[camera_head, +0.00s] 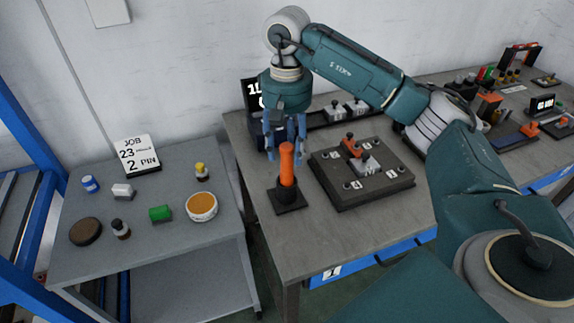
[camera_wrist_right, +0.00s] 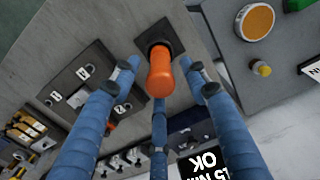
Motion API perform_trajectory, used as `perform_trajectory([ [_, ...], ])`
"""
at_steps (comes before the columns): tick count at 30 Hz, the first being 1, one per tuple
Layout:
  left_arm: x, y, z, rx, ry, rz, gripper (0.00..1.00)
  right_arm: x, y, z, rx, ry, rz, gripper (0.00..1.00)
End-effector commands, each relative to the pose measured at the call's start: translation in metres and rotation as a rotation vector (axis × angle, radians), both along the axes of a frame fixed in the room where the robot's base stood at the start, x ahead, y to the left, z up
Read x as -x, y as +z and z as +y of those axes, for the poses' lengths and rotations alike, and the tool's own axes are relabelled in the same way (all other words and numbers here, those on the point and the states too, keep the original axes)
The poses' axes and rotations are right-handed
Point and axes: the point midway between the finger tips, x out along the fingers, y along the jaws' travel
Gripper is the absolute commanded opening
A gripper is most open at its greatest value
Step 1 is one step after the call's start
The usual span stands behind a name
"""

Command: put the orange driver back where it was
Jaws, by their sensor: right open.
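The orange driver (camera_head: 287,163) stands upright in a dark holder with a square base (camera_head: 288,203) on the grey bench, near its left edge. It also shows in the right wrist view (camera_wrist_right: 160,75), with its handle end toward the camera. My right gripper (camera_head: 285,145) hangs just above and behind the driver, its blue fingers spread around the handle top. In the right wrist view the fingers (camera_wrist_right: 160,90) are apart, with gaps to the handle, and hold nothing. My left gripper is not in view.
Right of the driver lies a dark fixture plate (camera_head: 335,192) with grey and orange parts. A dark display stands behind my gripper. A lower grey side table (camera_head: 185,235) at the left holds a job card (camera_head: 137,155), an orange-filled dish (camera_head: 201,206) and several small items.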

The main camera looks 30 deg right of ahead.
Motion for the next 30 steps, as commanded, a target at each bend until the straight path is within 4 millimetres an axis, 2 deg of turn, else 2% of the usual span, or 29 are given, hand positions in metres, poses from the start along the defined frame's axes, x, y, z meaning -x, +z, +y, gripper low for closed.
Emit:
perform_trajectory([
  [3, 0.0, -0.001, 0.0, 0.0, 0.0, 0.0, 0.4, -0.001, 0.024, 0.0, 0.0, 0.001, -0.003, 0.45],
  [9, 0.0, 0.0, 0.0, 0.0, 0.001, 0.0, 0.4, 0.0, 0.043, 0.0, 0.0, 0.0, -0.001, 0.45],
  [30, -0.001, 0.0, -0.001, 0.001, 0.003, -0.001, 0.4, 0.0, 0.045, 0.0, 0.0, 0.0, 0.0, 0.45],
])
